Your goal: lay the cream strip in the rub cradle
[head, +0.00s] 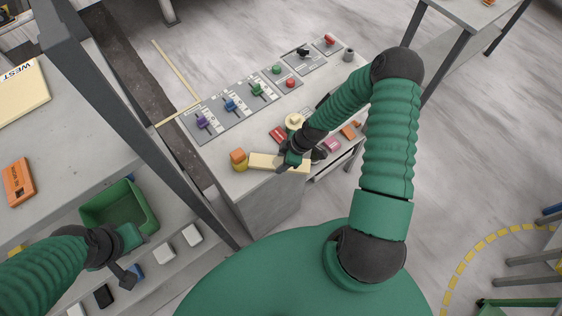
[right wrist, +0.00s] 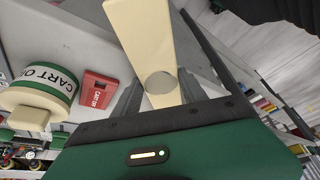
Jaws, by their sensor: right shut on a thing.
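The cream strip (head: 264,160) is a long pale bar at the near end of the grey console. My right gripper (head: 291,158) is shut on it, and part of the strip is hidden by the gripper. In the right wrist view the strip (right wrist: 142,38) runs up and away between the two dark fingers (right wrist: 160,92). I cannot tell whether it touches the console. I cannot pick out the rub cradle with certainty. My left gripper (head: 128,262) is beside the green bin (head: 121,207) at lower left; its jaw opening is unclear.
An orange block (head: 237,155) sits on a yellow piece (head: 240,167) by the strip's left end. A red block (head: 278,135) and a round cream piece (head: 294,121) are just beyond. Levers (head: 231,105) line the console's far side. A dark post (head: 130,115) stands left.

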